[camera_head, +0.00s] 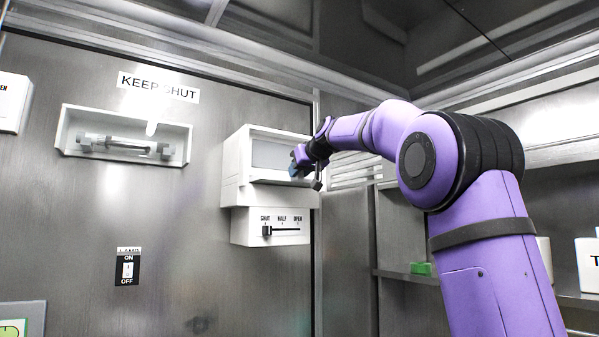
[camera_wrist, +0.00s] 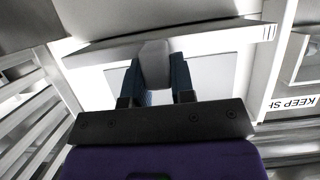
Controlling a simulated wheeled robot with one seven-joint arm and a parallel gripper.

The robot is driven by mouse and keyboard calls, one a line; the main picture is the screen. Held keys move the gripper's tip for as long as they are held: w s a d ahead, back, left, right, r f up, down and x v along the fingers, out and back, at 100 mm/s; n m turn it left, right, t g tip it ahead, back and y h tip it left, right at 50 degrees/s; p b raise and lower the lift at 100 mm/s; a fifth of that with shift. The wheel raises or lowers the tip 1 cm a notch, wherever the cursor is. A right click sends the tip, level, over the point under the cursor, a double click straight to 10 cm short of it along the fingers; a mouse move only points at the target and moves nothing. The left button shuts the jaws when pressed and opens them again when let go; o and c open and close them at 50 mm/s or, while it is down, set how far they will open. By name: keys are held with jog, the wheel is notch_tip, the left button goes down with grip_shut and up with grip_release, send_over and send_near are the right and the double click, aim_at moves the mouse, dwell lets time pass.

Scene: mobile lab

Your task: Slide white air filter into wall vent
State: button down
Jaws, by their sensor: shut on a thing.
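The wall vent (camera_head: 236,168) is a white box on the metal wall, left of my gripper, with a pale grey panel in its front. My gripper (camera_head: 298,163) is at the right side of the vent's front. In the wrist view its blue fingers (camera_wrist: 157,66) are shut on a grey tab (camera_wrist: 154,52). A pale flat panel (camera_wrist: 212,75), seemingly the white air filter, lies behind the fingers inside a white surround. The fingers hide part of it. I cannot tell how far into the vent it sits.
Below the vent is a white box (camera_head: 243,239) with a SHUT, HALF, OPEN slider, its knob at SHUT. A recessed handle (camera_head: 120,145) and an ON/OFF switch (camera_head: 127,267) are on the left. A green item (camera_head: 421,268) lies on the right shelf.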

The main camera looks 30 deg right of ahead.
aim_at(287, 174)
jog(key=shift+w+a, duration=0.1)
jog(key=shift+w, duration=3.3)
jog(key=c, duration=0.9)
grip_release()
jog(key=v, duration=1)
jog(key=shift+s+r, duration=0.2)
jog(key=shift+s, duration=0.1)
